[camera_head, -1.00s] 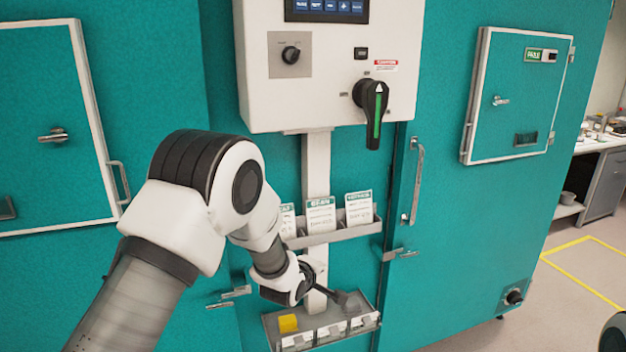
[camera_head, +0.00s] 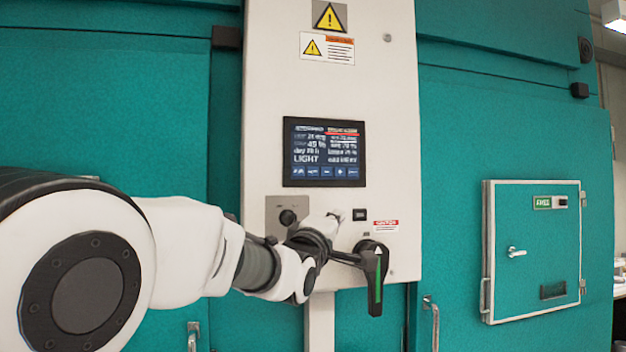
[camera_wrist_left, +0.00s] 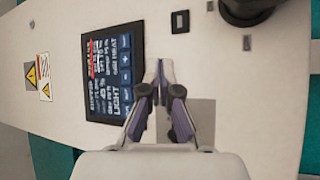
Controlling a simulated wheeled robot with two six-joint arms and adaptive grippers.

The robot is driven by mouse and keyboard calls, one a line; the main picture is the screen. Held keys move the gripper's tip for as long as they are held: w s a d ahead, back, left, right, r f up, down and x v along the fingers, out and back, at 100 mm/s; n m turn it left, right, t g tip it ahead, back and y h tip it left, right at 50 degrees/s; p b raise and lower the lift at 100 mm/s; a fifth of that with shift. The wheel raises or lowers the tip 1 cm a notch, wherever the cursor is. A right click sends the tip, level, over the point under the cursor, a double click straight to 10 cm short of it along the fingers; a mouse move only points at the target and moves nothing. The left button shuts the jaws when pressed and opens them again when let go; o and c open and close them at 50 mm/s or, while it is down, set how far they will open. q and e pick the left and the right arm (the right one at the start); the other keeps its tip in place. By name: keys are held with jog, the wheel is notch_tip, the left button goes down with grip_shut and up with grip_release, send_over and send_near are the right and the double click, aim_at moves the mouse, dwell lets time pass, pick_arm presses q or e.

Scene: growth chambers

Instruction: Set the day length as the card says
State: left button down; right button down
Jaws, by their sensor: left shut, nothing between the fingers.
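The control screen (camera_head: 324,152) is lit on the white panel; it also shows sideways in the wrist view (camera_wrist_left: 112,75). It has "LIGHT", a line starting "day" whose value is too blurred to read, and a red line at top right. A row of blue buttons (camera_head: 326,172), with minus and plus among them, runs along its bottom. My left gripper (camera_wrist_left: 158,66) is shut and empty, its tips near the screen's button edge; contact cannot be told. In the head view it (camera_head: 335,218) is below the screen. No card is in view.
A black rotary handle with a green stripe (camera_head: 376,282) hangs at the panel's lower right, close to my left gripper. A small black switch (camera_head: 360,214) and a knob (camera_head: 288,217) sit under the screen. A small teal door (camera_head: 535,250) is at right.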

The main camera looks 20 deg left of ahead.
aim_at(316, 172)
pick_arm(q)
jog(key=s+r+t, duration=0.2)
jog(key=s+r, duration=0.4)
jog(key=r, duration=0.3)
jog(key=shift+h, duration=0.3)
jog(key=w+a+p, duration=0.1)
jog(key=w, duration=0.1)
jog(key=w+a+p, duration=0.1)
jog(key=w+p, duration=0.1)
jog(key=w+a+p, duration=0.1)
jog(key=w+a, duration=0.1)
jog(key=w, duration=0.1)
jog(key=shift+r+p, duration=0.15)
jog(key=shift+p, duration=0.2)
jog(key=shift+w+a, duration=0.25)
jog(key=shift+w, duration=0.1)
dwell(0.3)
jog(key=shift+w+a+p, duration=0.1)
jog(key=shift+w+p, duration=0.05)
jog(key=shift+p, duration=0.2)
jog(key=shift+w+a, duration=0.15)
jog(key=shift+w, duration=0.05)
